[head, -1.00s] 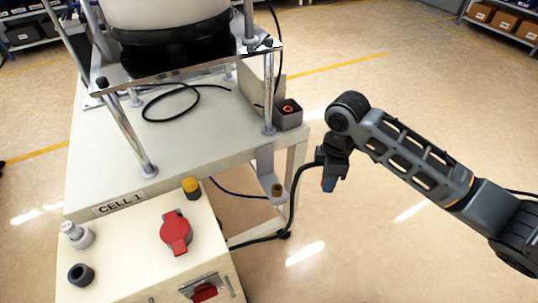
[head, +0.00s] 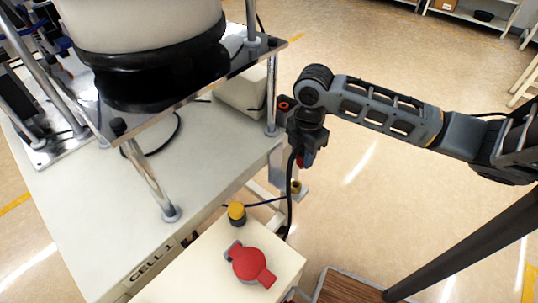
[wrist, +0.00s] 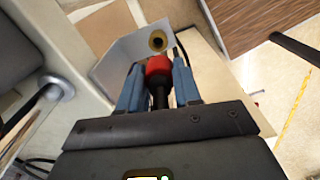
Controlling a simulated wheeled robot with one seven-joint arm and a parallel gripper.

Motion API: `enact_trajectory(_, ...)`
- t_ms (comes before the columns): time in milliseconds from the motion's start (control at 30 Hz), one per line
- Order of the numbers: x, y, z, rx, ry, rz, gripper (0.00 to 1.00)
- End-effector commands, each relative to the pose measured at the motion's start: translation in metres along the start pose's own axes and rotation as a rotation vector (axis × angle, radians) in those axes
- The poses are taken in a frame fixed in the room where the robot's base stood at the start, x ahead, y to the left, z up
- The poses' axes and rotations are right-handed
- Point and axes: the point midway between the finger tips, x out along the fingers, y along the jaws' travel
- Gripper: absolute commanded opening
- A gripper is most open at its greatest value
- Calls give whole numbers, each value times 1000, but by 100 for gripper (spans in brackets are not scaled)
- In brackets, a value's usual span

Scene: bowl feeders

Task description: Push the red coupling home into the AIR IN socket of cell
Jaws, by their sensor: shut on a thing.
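My gripper (head: 303,152) is shut on the red coupling (wrist: 158,66), which shows between its two blue-grey fingers in the wrist view. A black hose (head: 291,185) hangs from it. A brass-ringed socket (wrist: 157,40) sits on a pale bracket (wrist: 125,48) just beyond the coupling. In the wrist view there is a small gap between them. In the head view the brass socket (head: 296,187) is below my gripper, beside the cell bench, with a blue line running to its bracket. I see no readable AIR IN label. The coupling is partly hidden in the head view.
The CELL 1 bench (head: 215,170) carries the bowl feeder (head: 140,55) on metal posts (head: 150,180). A grey block with an orange ring (head: 284,104) is close behind my gripper.

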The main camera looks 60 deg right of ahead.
Motion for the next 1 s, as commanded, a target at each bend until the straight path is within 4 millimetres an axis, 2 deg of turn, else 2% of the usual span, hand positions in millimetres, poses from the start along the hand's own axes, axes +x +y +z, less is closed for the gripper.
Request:
enact_trajectory(367,13,0,0,1,0,0,0)
enact_trajectory(1000,66,0,1,0,-2,-1,0)
